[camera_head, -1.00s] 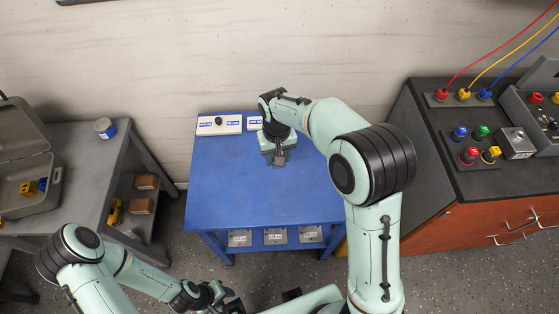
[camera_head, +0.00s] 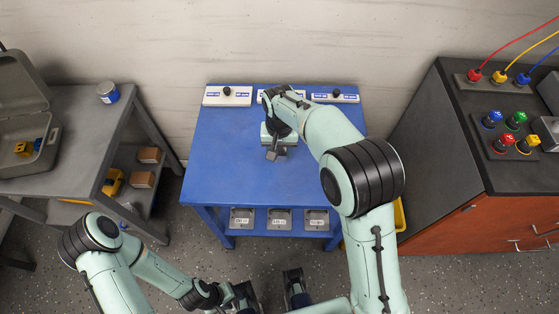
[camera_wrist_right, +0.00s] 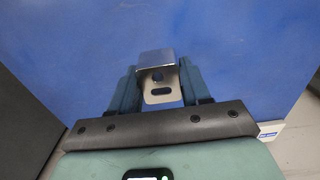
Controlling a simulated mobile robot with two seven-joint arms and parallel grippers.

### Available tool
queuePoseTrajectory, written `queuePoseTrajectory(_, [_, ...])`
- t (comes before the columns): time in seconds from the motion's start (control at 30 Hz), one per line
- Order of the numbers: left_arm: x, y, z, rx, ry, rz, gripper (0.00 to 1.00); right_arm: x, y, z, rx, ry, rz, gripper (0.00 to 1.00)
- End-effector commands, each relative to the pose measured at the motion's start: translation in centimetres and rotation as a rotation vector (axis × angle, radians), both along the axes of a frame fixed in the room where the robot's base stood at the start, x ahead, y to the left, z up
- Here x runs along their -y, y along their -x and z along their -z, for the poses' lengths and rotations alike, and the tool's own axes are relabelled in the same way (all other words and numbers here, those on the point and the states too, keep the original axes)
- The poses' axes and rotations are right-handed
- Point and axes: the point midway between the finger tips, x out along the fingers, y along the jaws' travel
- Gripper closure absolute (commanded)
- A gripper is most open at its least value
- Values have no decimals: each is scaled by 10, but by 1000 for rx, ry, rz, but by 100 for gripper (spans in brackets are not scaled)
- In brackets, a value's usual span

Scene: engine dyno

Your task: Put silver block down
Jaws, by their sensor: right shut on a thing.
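The silver block (camera_wrist_right: 157,64) is a bent metal piece with a round hole and a slot. It sits between the two fingers of my right gripper (camera_wrist_right: 159,84), which is shut on it. In the head view, my right gripper (camera_head: 275,148) is over the blue table (camera_head: 235,165), and the silver block (camera_head: 276,154) shows as a small grey piece at its tip. I cannot tell whether the block touches the tabletop. My left gripper (camera_head: 240,297) is low at the bottom of the head view, away from the table; its jaws are unclear.
Labelled white panels with black knobs (camera_head: 227,92) line the table's back edge. Grey bins (camera_head: 280,218) sit below its front edge. A grey bench (camera_head: 85,125) stands left; a dark-topped cabinet (camera_head: 440,130) with coloured plugs stands right. The front and left tabletop is clear.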

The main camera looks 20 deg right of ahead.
Motion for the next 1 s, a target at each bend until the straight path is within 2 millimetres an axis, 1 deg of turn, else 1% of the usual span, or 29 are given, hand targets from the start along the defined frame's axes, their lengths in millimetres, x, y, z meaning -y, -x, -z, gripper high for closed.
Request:
queuePoseTrajectory(0.03, [0,1,2,-1,0,0,61,1,0,8,-1,1,0,89])
queuePoseTrajectory(0.27, [0,1,3,-1,0,0,61,0,0,24,-1,0,1,89])
queuePoseTrajectory(0.5, [0,1,7,1,0,0,61,1,0,58,-1,1,1,89])
queuePoseTrajectory(0.77, [0,1,7,2,-1,-1,61,0,0,59,2,-2,0,89])
queuePoseTrajectory(0.9, [0,0,8,4,-1,-1,61,0,0,63,1,-1,0,89])
queuePoseTrajectory(0.93, [0,0,8,4,-1,-1,61,0,0,63,1,-1,0,43])
queuePoseTrajectory(0.97, [0,0,8,4,-1,-1,61,0,0,62,1,-1,0,34])
queuePoseTrajectory(1.0, [0,0,8,4,-1,-1,61,0,0,62,1,-1,0,28])
